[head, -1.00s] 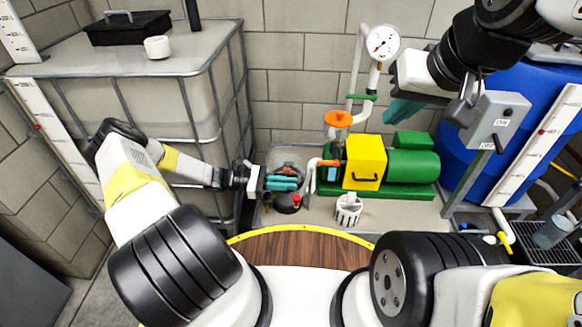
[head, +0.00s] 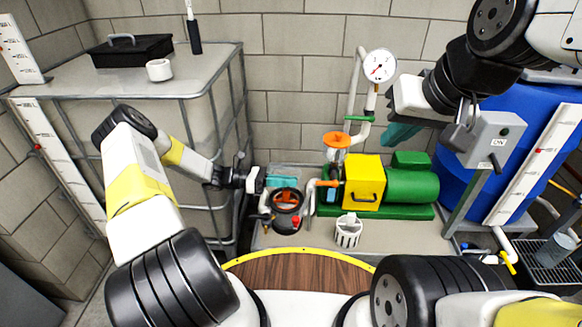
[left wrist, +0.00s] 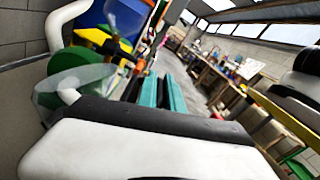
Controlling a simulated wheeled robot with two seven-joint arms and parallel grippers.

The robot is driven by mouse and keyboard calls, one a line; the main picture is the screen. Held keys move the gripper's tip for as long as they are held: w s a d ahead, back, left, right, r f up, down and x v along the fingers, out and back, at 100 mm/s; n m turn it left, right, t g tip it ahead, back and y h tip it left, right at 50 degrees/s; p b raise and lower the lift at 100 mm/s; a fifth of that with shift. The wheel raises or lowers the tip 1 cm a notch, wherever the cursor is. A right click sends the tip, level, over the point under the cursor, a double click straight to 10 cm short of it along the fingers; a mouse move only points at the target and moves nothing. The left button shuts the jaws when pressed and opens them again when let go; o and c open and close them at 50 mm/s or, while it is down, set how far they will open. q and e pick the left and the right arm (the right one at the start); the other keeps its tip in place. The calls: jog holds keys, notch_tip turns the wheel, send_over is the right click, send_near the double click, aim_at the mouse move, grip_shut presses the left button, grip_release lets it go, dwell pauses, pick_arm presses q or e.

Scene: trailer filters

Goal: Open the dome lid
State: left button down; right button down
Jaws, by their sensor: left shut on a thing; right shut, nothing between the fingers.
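The filter pot (head: 285,222) stands below the left gripper in the head view, its dark round rim uncovered and orange showing inside. The clear dome lid (left wrist: 45,103) shows at the left of the left wrist view, raised off the rim. In the head view it is faint and hard to outline behind the pot. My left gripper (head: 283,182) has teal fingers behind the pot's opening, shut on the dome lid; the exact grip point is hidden. The fingers also show in the left wrist view (left wrist: 160,93). My right gripper (head: 398,135) is shut and empty, high on the right.
A yellow and green pump (head: 365,182) stands right of the pot, with orange-topped piping (head: 337,140) and a gauge (head: 380,65) behind. A white slotted basket (head: 348,232) stands in front. A control box (head: 490,135) is near my right gripper. A caged tank (head: 170,95) stands left.

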pick_arm(q)
jog(key=c, duration=1.8)
grip_release()
jog(key=shift+o, duration=0.2)
jog(key=shift+a, duration=0.1)
jog(key=a, duration=0.7)
jog(key=shift+a, duration=0.4)
jog(key=shift+a+f, duration=0.1)
jog(key=shift+a, duration=0.05)
jog(key=a, duration=0.8)
jog(key=shift+a, duration=0.35)
